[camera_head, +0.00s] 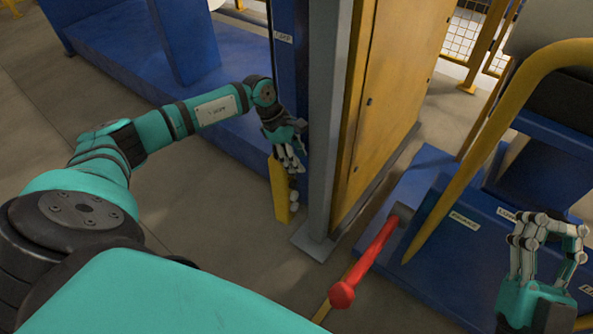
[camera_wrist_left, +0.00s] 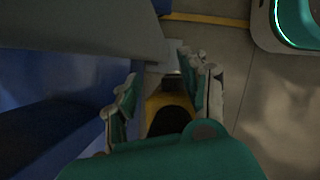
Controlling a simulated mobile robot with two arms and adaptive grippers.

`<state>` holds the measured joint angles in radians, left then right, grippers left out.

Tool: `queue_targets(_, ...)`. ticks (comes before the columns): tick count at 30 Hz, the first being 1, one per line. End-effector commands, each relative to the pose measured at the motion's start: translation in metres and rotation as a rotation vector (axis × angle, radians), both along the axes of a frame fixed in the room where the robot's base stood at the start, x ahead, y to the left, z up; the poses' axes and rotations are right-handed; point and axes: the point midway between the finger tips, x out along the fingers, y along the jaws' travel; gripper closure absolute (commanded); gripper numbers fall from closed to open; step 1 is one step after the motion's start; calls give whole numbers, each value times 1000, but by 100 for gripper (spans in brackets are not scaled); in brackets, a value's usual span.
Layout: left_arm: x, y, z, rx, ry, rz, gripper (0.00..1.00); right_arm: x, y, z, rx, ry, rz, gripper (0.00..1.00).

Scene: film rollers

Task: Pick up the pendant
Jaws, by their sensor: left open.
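My left gripper (camera_head: 292,160) is open and points down at the pendant's upper end. In the left wrist view a yellow and black piece of the pendant (camera_wrist_left: 168,103) shows between the spread fingers of my left gripper (camera_wrist_left: 165,85). My own wrist hides part of it, and contact cannot be told. My right gripper (camera_head: 548,232) is open and empty at the right, far from the pendant.
A grey post (camera_head: 329,130) stands close right of the pendant, with a yellow panel (camera_head: 395,100) behind it. Blue machine frames (camera_head: 190,45) lie behind my left arm. A red bar (camera_head: 365,262) and a curved yellow rail (camera_head: 480,135) are at the right. Floor (camera_head: 215,210) left of the pendant is clear.

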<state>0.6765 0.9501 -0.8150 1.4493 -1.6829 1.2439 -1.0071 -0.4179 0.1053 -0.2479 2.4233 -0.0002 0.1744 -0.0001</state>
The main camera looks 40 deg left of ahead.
Motion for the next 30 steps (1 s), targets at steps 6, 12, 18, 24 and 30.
queue_targets(6,0,0,0,0,0,0,25,0,0,0,0,0,0,100)
queue_targets(12,0,0,0,0,0,0,5,0,0,0,0,-1,0,100)
queue_targets(18,0,0,0,0,0,0,5,0,0,0,0,-1,0,100)
queue_targets(24,0,3,9,0,-1,-1,5,5,1,-5,-27,49,-7,100)
queue_targets(30,-3,13,32,1,-1,-1,5,14,20,-30,-96,228,-10,100)
